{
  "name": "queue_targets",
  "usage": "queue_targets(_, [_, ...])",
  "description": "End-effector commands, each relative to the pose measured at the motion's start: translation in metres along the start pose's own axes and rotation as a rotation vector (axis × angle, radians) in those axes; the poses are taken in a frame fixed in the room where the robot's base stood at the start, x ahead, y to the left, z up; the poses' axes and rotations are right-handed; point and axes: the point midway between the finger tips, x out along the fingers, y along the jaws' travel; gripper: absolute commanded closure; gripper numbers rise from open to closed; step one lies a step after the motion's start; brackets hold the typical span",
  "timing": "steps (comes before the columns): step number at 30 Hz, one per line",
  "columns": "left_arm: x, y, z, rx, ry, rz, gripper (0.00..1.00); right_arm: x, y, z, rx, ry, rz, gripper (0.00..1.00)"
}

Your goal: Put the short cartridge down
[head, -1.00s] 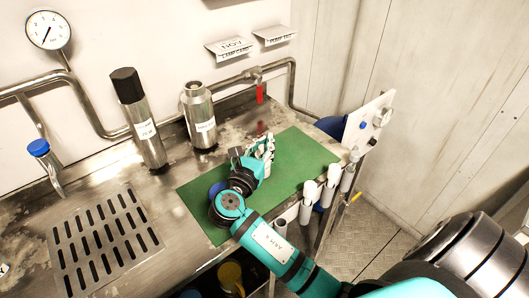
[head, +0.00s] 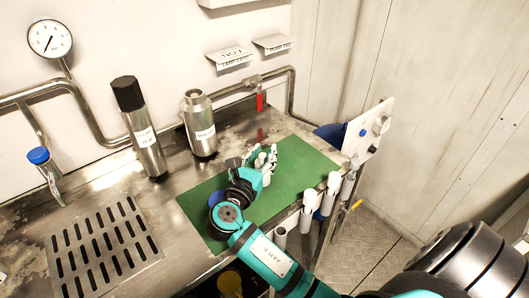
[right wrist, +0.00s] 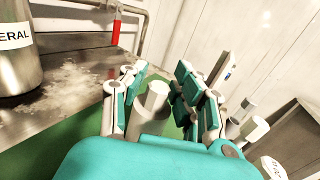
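The short cartridge (head: 260,160), a small white cylinder, is at the green mat (head: 315,166) between the fingers of my right gripper (head: 264,158). In the right wrist view the cartridge (right wrist: 151,104) stands between the spread fingers (right wrist: 160,100), nearer the left one, with a clear gap on the right. My right gripper is open around it. The palm hides the cartridge's lower end, so its contact with the mat is not visible. My left gripper is not in view.
A steel bottle (head: 199,125) and a black-capped cylinder (head: 140,130) stand behind the mat. Several white tubes (head: 331,190) hang along the counter's right edge. A red valve handle (head: 260,102) is on the pipe. A slotted drain (head: 105,250) lies left; the mat's right part is clear.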

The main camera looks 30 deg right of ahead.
Motion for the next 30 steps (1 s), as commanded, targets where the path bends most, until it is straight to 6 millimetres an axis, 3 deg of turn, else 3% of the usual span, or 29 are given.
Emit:
queue_targets(9, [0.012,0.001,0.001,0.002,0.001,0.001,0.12,-0.067,0.0,-0.003,0.002,0.005,0.001,0.71])
queue_targets(15, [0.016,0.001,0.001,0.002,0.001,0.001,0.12,-0.099,0.0,-0.002,0.001,0.002,0.0,0.71])
queue_targets(21, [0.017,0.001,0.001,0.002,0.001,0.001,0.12,-0.11,0.0,0.0,0.001,0.0,-0.001,0.71])
queue_targets(30, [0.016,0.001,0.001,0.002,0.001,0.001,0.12,-0.11,0.0,0.0,0.0,0.0,-0.001,0.71])
